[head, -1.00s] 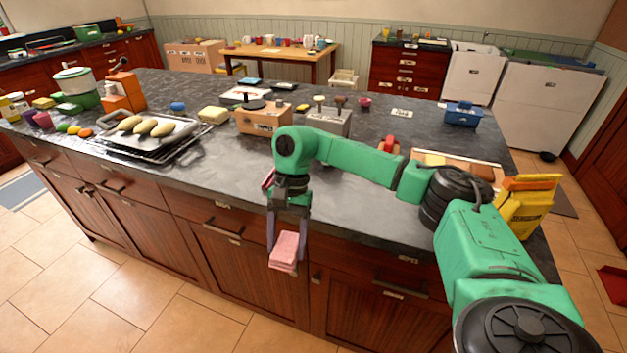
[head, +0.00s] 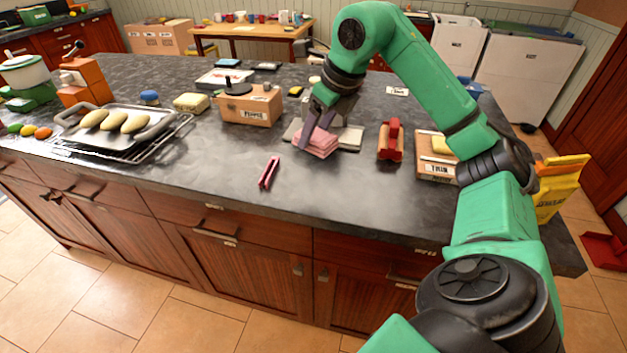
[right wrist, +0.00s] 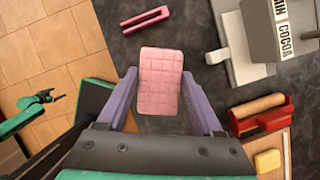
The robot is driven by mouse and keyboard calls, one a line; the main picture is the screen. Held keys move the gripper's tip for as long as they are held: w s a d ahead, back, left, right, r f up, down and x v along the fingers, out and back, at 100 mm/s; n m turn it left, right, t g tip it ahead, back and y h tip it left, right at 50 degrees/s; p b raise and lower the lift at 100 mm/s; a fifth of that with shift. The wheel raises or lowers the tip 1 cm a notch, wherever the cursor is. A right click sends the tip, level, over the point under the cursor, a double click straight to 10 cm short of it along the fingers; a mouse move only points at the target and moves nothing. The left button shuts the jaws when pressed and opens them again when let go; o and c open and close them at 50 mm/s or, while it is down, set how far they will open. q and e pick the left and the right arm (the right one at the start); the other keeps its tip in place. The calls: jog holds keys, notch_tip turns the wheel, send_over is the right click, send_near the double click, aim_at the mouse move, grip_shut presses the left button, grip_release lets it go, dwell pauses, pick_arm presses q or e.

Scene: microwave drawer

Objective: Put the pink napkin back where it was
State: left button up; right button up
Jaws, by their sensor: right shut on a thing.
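The pink napkin (head: 318,144) is a folded, quilted block. My right gripper (head: 320,136) is shut on it over the dark countertop (head: 215,165). In the right wrist view the napkin (right wrist: 160,80) sits between the two purple fingers of that gripper (right wrist: 160,98). A pink slotted holder (head: 268,172) stands on the counter to the left and nearer the front edge, apart from the napkin, and looks empty. It also shows in the right wrist view (right wrist: 146,19). My left gripper (right wrist: 42,98) shows small at the left of the right wrist view; its opening is unclear.
A grey-based block (head: 347,137) is just behind the napkin, partly hidden. A red rolling tool (head: 391,142) and a labelled tray (head: 436,168) are to the right. A wooden box (head: 250,106) and a bread tray (head: 120,125) are left.

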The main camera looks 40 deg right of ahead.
notch_tip(320, 180, down, 12)
jog(key=b, duration=0.4)
jog(key=shift+w, duration=0.1)
jog(key=shift+w+r, duration=0.1)
jog(key=shift+r, duration=0.05)
jog(key=o, duration=1.2)
